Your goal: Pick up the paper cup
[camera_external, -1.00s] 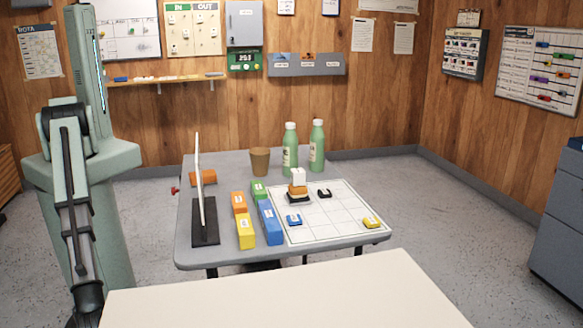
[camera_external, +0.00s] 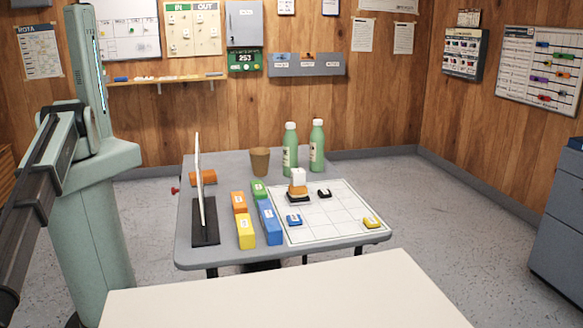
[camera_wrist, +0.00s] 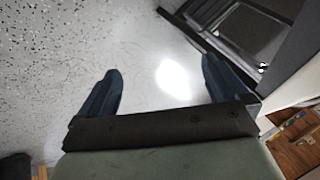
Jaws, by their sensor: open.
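The brown paper cup (camera_external: 260,161) stands upright at the back of the grey table (camera_external: 226,185), left of two green bottles. My gripper (camera_wrist: 160,85) shows in the wrist view with its two dark fingers spread wide and nothing between them. It faces the speckled floor, away from the cup. In the external view my arm is at the left edge and the gripper itself is out of the frame. The cup cannot be made out in the wrist view.
Two green bottles (camera_external: 290,149) stand close to the cup's right. A thin upright panel (camera_external: 199,185) stands at the table's left. Coloured blocks (camera_external: 270,222) and a white grid sheet (camera_external: 335,225) lie in front. A pale surface (camera_external: 290,295) fills the foreground.

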